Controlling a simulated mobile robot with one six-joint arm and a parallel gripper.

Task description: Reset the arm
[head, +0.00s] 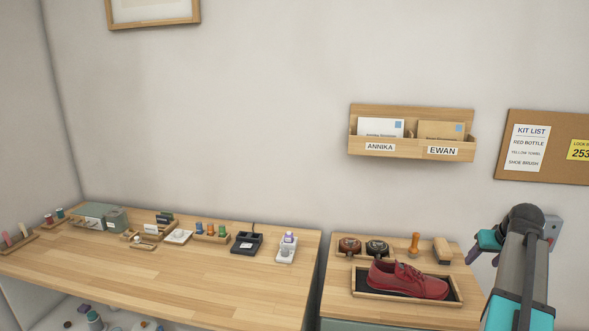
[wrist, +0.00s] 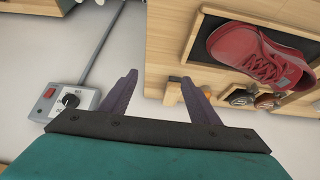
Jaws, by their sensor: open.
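My gripper (wrist: 157,98) shows in the wrist view with its two dark purple fingers spread apart and nothing between them. In the head view my arm stands at the right edge, and my gripper (head: 484,250) is partly hidden behind the arm, close to the right side of the small cabinet. A red shoe (head: 408,280) lies in a wooden tray with a dark mat on that cabinet; the shoe also shows at the upper right in the wrist view (wrist: 250,55).
The cabinet top (head: 390,316) also holds two round tins, a wooden-handled stamp (head: 415,245) and a brush (head: 442,250). A long wooden table (head: 150,285) stands left, its front part clear. A wall control box with a red switch (wrist: 65,103) is near my gripper.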

